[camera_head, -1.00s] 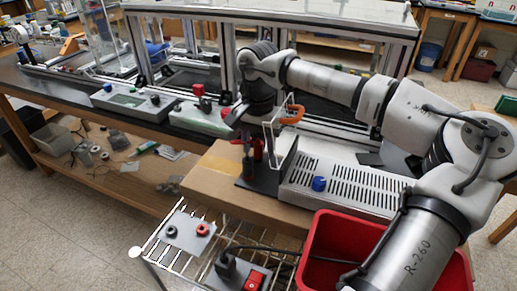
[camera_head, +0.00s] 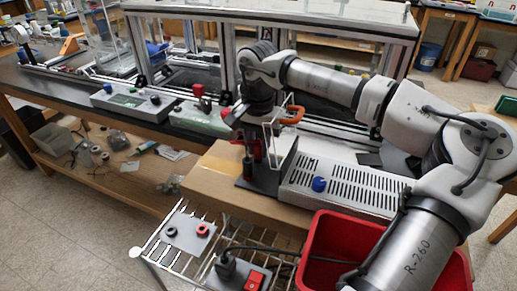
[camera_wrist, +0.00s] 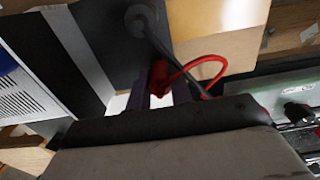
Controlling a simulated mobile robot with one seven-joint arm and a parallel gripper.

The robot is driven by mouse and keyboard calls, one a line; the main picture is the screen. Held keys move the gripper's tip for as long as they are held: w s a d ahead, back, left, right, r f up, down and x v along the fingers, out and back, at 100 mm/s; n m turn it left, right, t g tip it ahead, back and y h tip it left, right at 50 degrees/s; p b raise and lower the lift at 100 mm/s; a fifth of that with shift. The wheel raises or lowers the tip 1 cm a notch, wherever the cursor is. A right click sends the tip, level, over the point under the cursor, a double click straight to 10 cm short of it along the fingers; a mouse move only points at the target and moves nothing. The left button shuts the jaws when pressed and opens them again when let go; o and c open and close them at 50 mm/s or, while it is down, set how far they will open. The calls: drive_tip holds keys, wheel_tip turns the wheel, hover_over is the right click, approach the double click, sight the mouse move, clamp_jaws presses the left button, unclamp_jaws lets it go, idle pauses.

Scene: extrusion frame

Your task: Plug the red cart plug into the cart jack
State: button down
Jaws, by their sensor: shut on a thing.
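My gripper (camera_head: 250,150) points down at the stand on the bench's front corner. It is shut on the red cart plug (camera_wrist: 160,88), of which only a small part shows between the fingers in the wrist view. A red lead (camera_wrist: 190,66) loops away from the plug to the right. The dark stand (camera_head: 262,182) has a thin rod (camera_wrist: 150,35) on it. In the head view the arm and stand partly hide the plug. A grey plate (camera_head: 184,244) on the wire cart carries a red ring-shaped jack (camera_head: 203,229) and a black one (camera_head: 171,232), apart from the gripper.
A perforated grey box with a blue knob (camera_head: 319,184) stands right of the stand. A red bin (camera_head: 318,250) is in front of it. A black plug with a cable (camera_head: 226,266) and a red switch (camera_head: 254,280) sit on the wire cart (camera_head: 160,262). An extrusion frame (camera_head: 230,50) rises behind.

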sight(258, 143)
drive_tip(key=shift+r+p, duration=2)
drive_tip(key=shift+r, duration=1)
